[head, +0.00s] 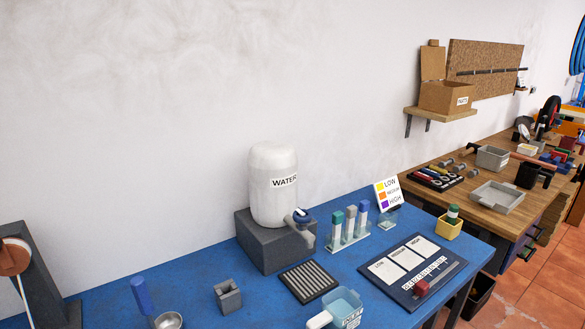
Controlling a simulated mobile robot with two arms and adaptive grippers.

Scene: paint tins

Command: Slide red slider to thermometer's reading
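The red slider (421,287) sits at the near left end of a slot in a dark board (452,253) on the blue table. A white strip of small numbers (427,271) runs beside the slot; I cannot read them. The board also has white fields marked low, medium and high (407,258). I cannot make out a thermometer for certain. Several tubes with green, grey and blue caps stand in a clear rack (347,238), and a green-capped item (453,211) stands in a yellow cup. Neither of my grippers is in view.
A white water tank (273,180) stands on a grey block behind a ridged dark tray (307,281). A light-blue container (343,303), grey holder (228,297) and blue-handled ladle (142,295) are nearer. A colour legend card (388,194) stands at the back. A wooden bench (480,190) lies right.

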